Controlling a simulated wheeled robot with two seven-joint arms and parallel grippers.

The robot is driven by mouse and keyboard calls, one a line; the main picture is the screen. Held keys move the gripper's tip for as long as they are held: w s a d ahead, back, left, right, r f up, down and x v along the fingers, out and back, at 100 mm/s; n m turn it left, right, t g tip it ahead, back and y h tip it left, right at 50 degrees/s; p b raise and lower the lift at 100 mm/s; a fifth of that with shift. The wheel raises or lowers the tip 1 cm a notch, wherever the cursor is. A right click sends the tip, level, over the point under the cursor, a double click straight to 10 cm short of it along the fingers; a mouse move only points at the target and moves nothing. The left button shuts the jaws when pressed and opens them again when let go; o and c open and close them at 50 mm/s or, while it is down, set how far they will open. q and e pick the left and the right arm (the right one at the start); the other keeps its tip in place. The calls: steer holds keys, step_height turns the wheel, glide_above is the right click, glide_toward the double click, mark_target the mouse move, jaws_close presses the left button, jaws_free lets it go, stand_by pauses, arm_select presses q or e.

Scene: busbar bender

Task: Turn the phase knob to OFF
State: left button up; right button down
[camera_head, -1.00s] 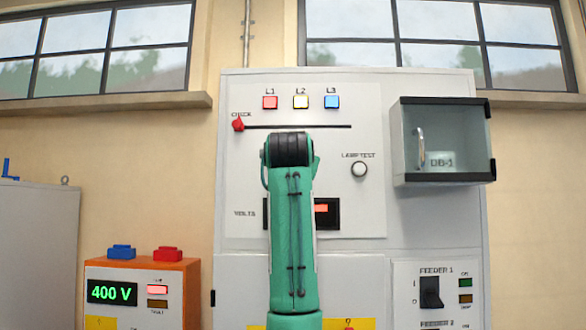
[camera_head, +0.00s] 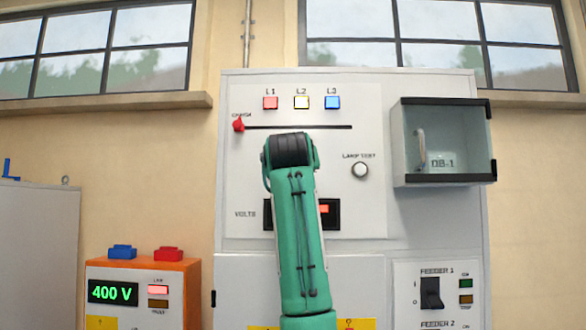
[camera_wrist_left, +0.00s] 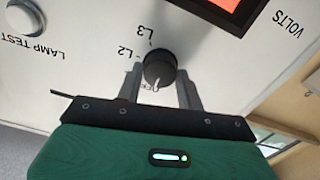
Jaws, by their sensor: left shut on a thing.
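The black phase knob (camera_wrist_left: 160,70) sits on the panel in the left wrist view, which shows the panel upside down. Its white pointer mark faces down the picture, toward my gripper's body. In the head view my left arm stands in front of the panel and hides the knob and gripper. My right gripper is in neither view.
The cabinet panel (camera_head: 240,185) carries L1, L2 and L3 lamps, a red slider knob (camera_head: 239,124), a lamp-test button (camera_head: 360,170) and a volts display (camera_head: 325,210). A glass-fronted box (camera_head: 443,145) juts out at right. An orange unit (camera_head: 190,268) reading 400 V stands at left.

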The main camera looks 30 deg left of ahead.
arm_select(q)
steer(key=shift+w+f, duration=0.1)
steer(key=shift+f, duration=0.05)
steer(key=o, duration=0.9)
steer(key=shift+o, duration=0.4)
steer(key=shift+s+d, duration=0.1)
steer(key=shift+s, duration=0.1)
steer(key=b+v, duration=0.5)
steer(key=v, duration=0.8)
steer(key=shift+s, duration=0.25)
steer(key=shift+d, duration=0.1)
